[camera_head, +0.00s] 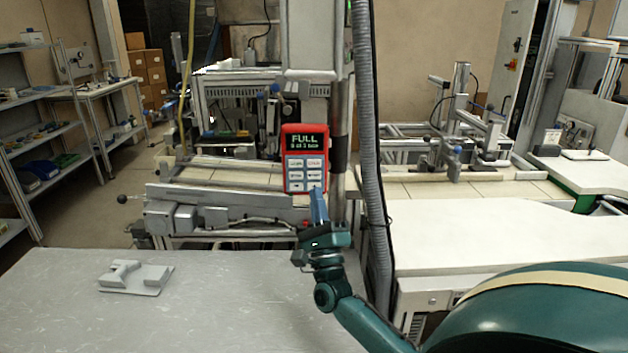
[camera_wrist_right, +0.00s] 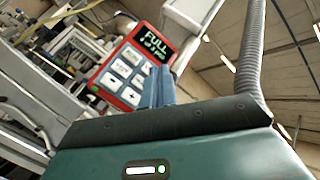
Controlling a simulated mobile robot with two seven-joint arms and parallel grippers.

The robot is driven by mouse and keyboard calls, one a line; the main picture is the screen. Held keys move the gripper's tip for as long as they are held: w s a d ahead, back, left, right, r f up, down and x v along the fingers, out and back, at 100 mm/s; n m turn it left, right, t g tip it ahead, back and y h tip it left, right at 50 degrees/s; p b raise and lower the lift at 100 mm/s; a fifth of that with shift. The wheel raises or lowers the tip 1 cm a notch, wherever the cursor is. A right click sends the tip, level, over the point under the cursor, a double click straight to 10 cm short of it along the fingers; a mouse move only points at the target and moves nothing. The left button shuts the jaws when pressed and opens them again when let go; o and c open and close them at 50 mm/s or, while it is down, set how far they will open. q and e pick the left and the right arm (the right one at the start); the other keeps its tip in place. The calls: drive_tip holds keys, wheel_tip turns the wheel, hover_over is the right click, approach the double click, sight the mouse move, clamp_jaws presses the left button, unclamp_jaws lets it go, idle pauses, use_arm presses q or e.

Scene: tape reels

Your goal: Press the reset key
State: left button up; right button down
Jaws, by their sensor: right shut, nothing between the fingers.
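A red control panel (camera_head: 306,158) stands upright on the machine behind the grey table. Its dark screen shows "FULL" in green, with a smaller line below. Several white keys sit under the screen; their labels are too small to read, so I cannot tell which is the reset key. The panel also shows tilted in the right wrist view (camera_wrist_right: 131,68). My right gripper (camera_head: 317,192) is shut and empty, its blue fingers pointing up at the panel's lower right part. The fingertips overlap the lower keys in the picture; I cannot tell whether they touch. My left gripper is not in view.
A grey table (camera_head: 190,310) fills the front left, mostly bare, with a small grey fixture (camera_head: 136,277) on it. A grey corrugated hose (camera_head: 368,150) hangs just right of the panel. A white worktop (camera_head: 500,228) lies to the right.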

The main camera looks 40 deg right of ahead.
sight(314, 175)
use_arm(q)
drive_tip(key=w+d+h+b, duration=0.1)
drive_tip(key=b, duration=0.2)
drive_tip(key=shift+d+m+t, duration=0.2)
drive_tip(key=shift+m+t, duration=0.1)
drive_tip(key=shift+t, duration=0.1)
use_arm(e)
drive_tip(key=w+d, duration=0.1)
drive_tip(key=w, duration=0.1)
drive_tip(key=w+d, duration=0.2)
drive_tip(key=shift+w+d, duration=0.2)
drive_tip(key=shift+d, duration=0.1)
use_arm(q)
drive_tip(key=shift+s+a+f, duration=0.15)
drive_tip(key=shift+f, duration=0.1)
drive_tip(key=shift+b, duration=0.3)
idle(0.6)
use_arm(e)
drive_tip(key=shift+w+d+f+b, duration=0.1)
drive_tip(key=shift+w+d+b, duration=0.15)
drive_tip(key=shift+b, duration=0.25)
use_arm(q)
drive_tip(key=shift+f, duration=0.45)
use_arm(e)
drive_tip(key=shift+w+d, duration=0.1)
